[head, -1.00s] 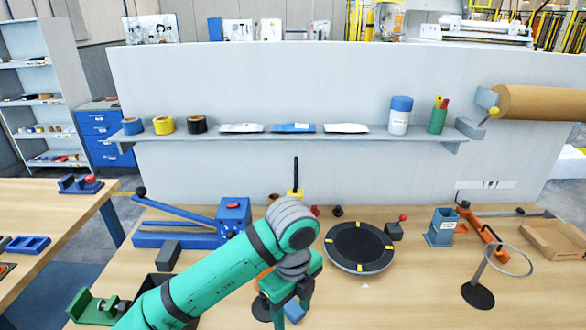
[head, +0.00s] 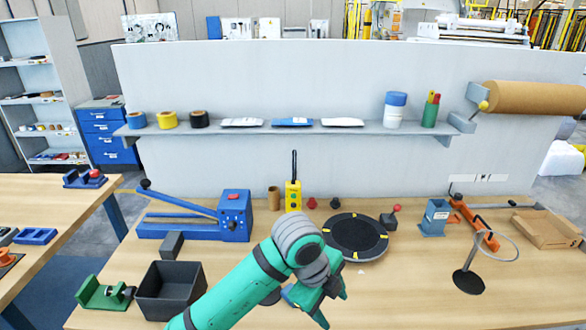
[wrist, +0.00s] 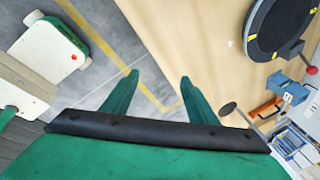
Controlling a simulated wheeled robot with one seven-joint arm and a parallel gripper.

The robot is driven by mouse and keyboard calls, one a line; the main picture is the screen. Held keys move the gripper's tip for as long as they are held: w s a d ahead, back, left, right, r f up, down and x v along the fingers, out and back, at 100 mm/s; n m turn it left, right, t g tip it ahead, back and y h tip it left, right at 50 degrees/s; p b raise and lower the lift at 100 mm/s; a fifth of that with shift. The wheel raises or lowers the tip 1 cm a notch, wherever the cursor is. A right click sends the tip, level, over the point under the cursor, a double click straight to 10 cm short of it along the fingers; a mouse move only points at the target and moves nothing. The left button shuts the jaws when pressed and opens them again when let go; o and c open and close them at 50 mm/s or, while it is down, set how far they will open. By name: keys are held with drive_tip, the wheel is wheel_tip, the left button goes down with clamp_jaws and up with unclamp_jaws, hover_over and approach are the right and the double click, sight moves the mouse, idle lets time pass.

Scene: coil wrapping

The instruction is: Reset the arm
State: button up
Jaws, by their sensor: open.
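My green arm reaches in from the bottom of the head view, and my gripper (head: 332,306) is low over the front part of the workbench (head: 420,300). In the wrist view my gripper (wrist: 155,88) shows two green fingers standing apart with nothing between them. Behind the fingers lie the bench's edge and the grey floor (wrist: 115,60) with a yellow line. A blue thing and a dark round thing are partly hidden behind my arm in the head view.
A black turntable (head: 356,237) stands right of my arm, and a ring stand (head: 469,280) farther right. A black bin (head: 169,290), a green clamp (head: 104,294) and a blue lever press (head: 234,215) stand to the left. Bench between turntable and ring stand is clear.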

drive_tip(key=w+d+r+n+t+h, duration=0.2)
drive_tip(key=d+n+t+h, duration=0.25)
drive_tip(key=d, duration=0.45)
drive_tip(key=w+d+r+n+t+h, duration=0.1)
drive_tip(key=d+n+t+h, duration=0.2)
drive_tip(key=d+n+h, duration=0.4)
drive_tip(key=s+a+f+n+t+y, duration=0.7)
drive_tip(key=s+a+f+n+y, duration=0.65)
drive_tip(key=f, duration=0.35)
drive_tip(key=s+a, duration=0.5)
drive_tip(key=s, duration=0.6)
drive_tip(key=s+a+f+y, duration=0.1)
drive_tip(key=s+a, duration=0.5)
drive_tip(key=s, duration=0.4)
drive_tip(key=shift+s+n+y, duration=0.3)
drive_tip(key=shift+s+n, duration=0.1)
